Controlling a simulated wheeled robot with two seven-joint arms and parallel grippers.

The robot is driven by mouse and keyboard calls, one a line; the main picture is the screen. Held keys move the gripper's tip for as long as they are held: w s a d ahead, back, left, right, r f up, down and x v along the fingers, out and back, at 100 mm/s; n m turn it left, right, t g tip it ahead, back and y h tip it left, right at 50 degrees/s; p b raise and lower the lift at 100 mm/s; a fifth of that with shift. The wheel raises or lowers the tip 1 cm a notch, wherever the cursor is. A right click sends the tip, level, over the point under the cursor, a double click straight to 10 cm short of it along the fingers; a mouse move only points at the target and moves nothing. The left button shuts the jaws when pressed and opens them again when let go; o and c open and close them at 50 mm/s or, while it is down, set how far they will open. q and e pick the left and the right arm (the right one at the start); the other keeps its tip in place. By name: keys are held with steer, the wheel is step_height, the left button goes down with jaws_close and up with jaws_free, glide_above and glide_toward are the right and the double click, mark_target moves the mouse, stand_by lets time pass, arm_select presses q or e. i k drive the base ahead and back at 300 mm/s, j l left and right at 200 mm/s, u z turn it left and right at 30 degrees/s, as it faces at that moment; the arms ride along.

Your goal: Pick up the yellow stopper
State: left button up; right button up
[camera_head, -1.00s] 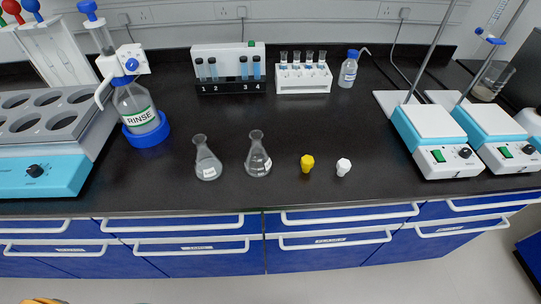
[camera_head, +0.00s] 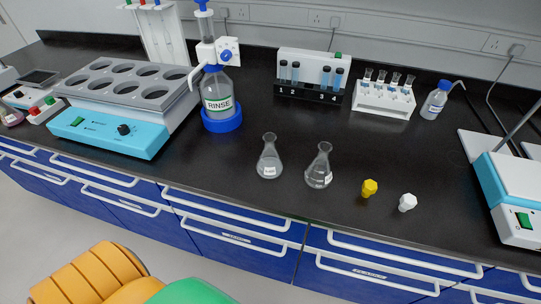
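The yellow stopper (camera_head: 369,188) stands on the black bench top near its front edge, right of centre in the head view. A white stopper (camera_head: 407,202) stands just to its right, apart from it. Two clear conical flasks stand to its left, the nearer one (camera_head: 318,172) and the farther one (camera_head: 269,162). Nothing touches the yellow stopper. Neither gripper's fingers show in the head view.
A rinse bottle (camera_head: 218,92) on a blue base stands behind the flasks. A vial rack (camera_head: 311,76), a white tube rack (camera_head: 384,98) and a wash bottle (camera_head: 435,101) line the back. A heating block (camera_head: 110,130) is left, a stirrer (camera_head: 514,200) right.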

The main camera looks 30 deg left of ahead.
mark_target(370, 187)
steer(key=l+u, duration=0.2)
steer(key=u, duration=0.15)
steer(key=l+u, duration=0.35)
steer(key=k+l+u, duration=0.1)
steer(key=u, duration=0.25)
